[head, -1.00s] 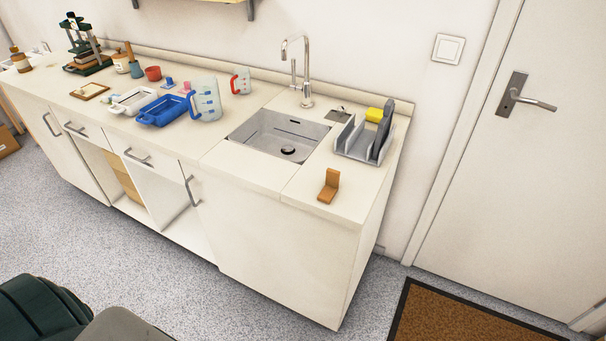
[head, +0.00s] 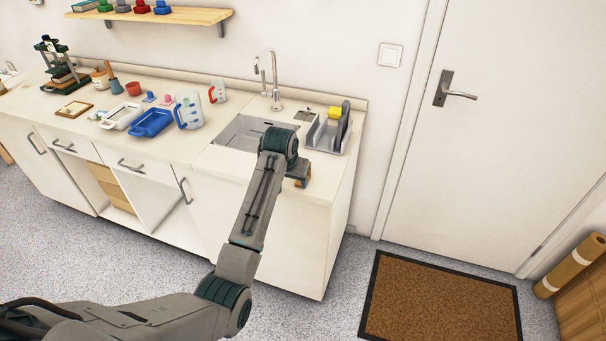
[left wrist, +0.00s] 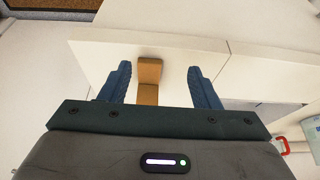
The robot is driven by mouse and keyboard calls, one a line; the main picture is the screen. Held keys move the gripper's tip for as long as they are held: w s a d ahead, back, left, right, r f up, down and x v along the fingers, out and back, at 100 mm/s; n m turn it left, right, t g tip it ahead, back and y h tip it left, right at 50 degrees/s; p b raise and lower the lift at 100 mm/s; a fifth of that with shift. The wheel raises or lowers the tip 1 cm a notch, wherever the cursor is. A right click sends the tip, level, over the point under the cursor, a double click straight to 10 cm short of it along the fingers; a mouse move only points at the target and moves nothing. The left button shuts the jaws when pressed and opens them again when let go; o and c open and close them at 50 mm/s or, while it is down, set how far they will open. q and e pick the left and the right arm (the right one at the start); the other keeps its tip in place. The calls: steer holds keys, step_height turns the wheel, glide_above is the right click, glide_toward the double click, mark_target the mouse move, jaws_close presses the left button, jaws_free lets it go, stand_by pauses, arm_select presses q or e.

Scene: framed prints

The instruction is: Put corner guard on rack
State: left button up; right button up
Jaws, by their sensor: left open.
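The corner guard (left wrist: 149,72) is a small L-shaped, orange-brown piece near the counter's front right corner. In the left wrist view it stands between the two blue fingers of my left gripper (left wrist: 158,85), which is open, with a gap on both sides. In the head view my left arm reaches over the counter, and the corner guard (head: 307,176) is mostly hidden behind my wrist. The grey rack (head: 323,136) stands behind it at the counter's right end, with a dark grey upright piece and a yellow item at it. My right gripper is not in view.
The sink (head: 236,133) with its tap (head: 274,85) lies left of the rack, partly hidden by my arm. A blue tray (head: 152,123), a white tray (head: 122,116) and jugs stand further left. A shelf (head: 160,16) hangs on the wall above.

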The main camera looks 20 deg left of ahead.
arm_select(q)
steer(key=w+r, duration=0.4)
steer(key=r, duration=0.3)
steer(key=p, duration=0.2)
glide_above(299, 182)
steer(key=w, duration=0.2)
step_height(299, 182, down, 5)
steer(key=shift+s+d+r, duration=0.1)
steer(key=shift+d, duration=0.05)
steer(key=shift+w+d+f+p, duration=0.1)
steer(key=shift+w+f+p, duration=0.15)
steer(key=shift+f, duration=0.2)
steer(key=p+x, duration=0.1)
steer(key=x, duration=0.2)
steer(key=shift+d+f, duration=0.1)
steer(key=shift+d, duration=0.05)
steer(key=shift+w+f, duration=0.2)
steer(key=shift+f, duration=0.35)
steer(key=shift+r, duration=0.1)
steer(key=c, duration=1.1)
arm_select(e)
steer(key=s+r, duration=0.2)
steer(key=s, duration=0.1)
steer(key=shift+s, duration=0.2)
